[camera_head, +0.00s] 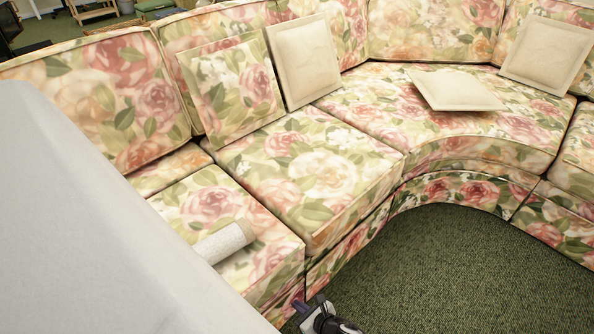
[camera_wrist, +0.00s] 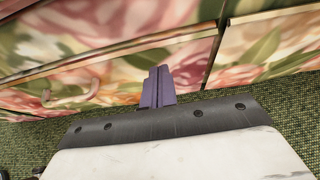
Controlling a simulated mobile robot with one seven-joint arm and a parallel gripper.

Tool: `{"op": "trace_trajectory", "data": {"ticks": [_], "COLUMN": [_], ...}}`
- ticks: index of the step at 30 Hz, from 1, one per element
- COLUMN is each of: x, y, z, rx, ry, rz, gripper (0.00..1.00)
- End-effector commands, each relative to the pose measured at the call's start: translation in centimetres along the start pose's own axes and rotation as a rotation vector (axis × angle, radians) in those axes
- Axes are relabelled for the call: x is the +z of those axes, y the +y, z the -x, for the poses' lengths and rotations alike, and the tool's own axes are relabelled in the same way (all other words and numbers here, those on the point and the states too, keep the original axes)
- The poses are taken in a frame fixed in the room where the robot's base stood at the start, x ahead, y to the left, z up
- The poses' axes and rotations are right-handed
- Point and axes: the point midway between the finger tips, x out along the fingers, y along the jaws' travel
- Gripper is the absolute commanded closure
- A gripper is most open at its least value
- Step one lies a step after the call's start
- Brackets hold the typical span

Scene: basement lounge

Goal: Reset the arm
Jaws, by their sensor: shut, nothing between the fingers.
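My gripper (camera_head: 310,303) shows at the bottom edge of the head view, low in front of the sofa's base and over the green carpet. In the wrist view my gripper's purple fingers (camera_wrist: 158,88) are together with nothing between them. They point towards the floral front of the sofa (camera_wrist: 120,75). I cannot tell whether they touch it. Most of my arm is out of the head view.
The curved floral sofa (camera_head: 320,170) fills much of the head view. It bears cream cushions (camera_head: 303,62), a floral cushion (camera_head: 232,88) and a pale cylinder (camera_head: 222,243). A large pale grey surface blocks the left. Green carpet (camera_head: 440,270) is clear at the lower right.

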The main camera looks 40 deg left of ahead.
Motion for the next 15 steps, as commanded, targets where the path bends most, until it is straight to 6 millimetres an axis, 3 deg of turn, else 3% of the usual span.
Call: {"op": "trace_trajectory", "data": {"ticks": [1, 6, 15], "x": [0.2, 0.0, -0.2], "y": [-0.3, -0.3, -0.3], "z": [1.7, 5.8, 9.7], "rx": [-0.004, -0.005, -0.003], "ry": [0.001, 0.005, 0.005], "rz": [0.0, 0.001, -0.001], "gripper": [1.0, 1.0, 1.0]}}
